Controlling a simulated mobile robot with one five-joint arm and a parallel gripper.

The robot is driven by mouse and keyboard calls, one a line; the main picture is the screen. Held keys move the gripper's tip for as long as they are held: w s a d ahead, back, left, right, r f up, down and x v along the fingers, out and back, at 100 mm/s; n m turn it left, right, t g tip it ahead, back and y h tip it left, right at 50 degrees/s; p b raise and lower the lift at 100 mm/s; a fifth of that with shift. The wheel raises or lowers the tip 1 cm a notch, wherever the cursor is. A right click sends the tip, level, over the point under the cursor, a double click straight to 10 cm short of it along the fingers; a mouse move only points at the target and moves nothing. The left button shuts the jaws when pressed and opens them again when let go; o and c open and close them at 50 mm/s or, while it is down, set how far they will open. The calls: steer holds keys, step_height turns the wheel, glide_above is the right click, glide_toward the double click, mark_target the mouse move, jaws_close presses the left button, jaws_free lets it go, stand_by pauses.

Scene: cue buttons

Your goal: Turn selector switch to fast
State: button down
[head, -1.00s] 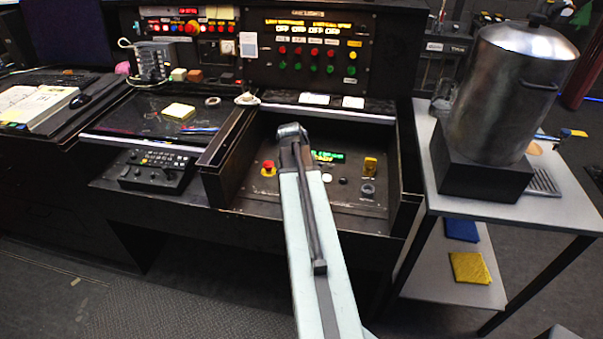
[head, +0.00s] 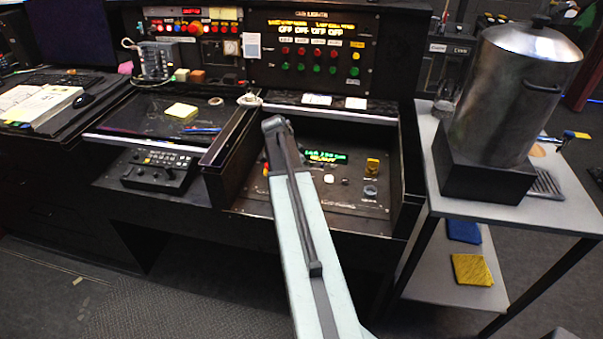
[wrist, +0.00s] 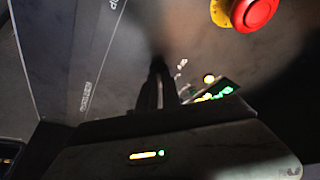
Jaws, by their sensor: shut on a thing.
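My gripper (wrist: 158,70) shows in the wrist view as two dark fingers close together, reaching down to the dark control panel (wrist: 110,60). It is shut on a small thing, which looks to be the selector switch. The fingers hide nearly all of it, so its setting cannot be read. Small white marks sit just right of the fingertips. In the head view my arm covers the fingers and that part of the panel (head: 290,210).
A red button on a yellow base (wrist: 254,10) lies beyond the fingers. A green-lit display (head: 325,156), a white button (head: 328,179), a yellow control (head: 372,166) and a dark round knob (head: 370,191) lie right of my arm. Raised side walls (head: 228,150) enclose the panel.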

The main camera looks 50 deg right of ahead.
stand_by(0.5)
steer(key=c, duration=1.5)
jaws_free()
steer(key=shift+c, duration=0.2)
steer(key=p+v, duration=0.7)
steer(key=shift+a+r, duration=0.2)
steer(key=shift+r, duration=0.15)
steer(key=shift+w, duration=0.1)
